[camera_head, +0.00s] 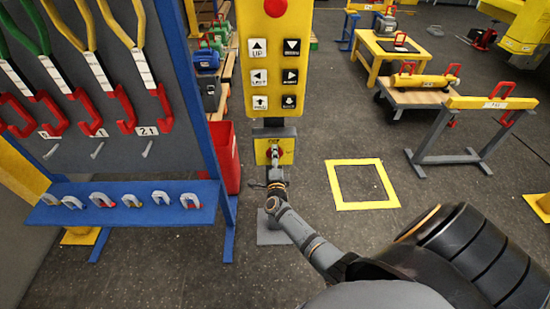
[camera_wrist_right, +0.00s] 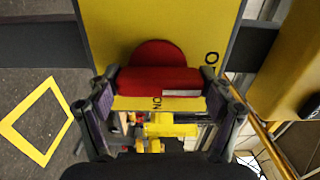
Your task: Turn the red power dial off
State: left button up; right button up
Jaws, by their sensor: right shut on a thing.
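The red power dial (camera_wrist_right: 158,52) is a round knob with a red bar handle (camera_wrist_right: 150,80) across it, on a yellow plate (camera_wrist_right: 110,30). In the right wrist view the bar lies level in the picture, with a white mark near its right end. "ON" is lettered below the bar, and a partly readable label is at its right. My right gripper (camera_wrist_right: 161,92) has one finger at each end of the bar and is shut on it. In the head view my right gripper (camera_head: 275,158) covers much of the dial on the small yellow plate (camera_head: 287,145). My left gripper is out of view.
A yellow button panel (camera_head: 272,60) with a red button stands above the plate. A blue tool rack (camera_head: 190,100) and a red bin (camera_head: 228,160) stand at left. A yellow floor square (camera_head: 335,190) is at right, with open floor around it.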

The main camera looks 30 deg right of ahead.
dwell(0.3)
jog(key=o, duration=1.1)
jog(key=v, duration=1.2)
jog(key=shift+s+f, duration=0.1)
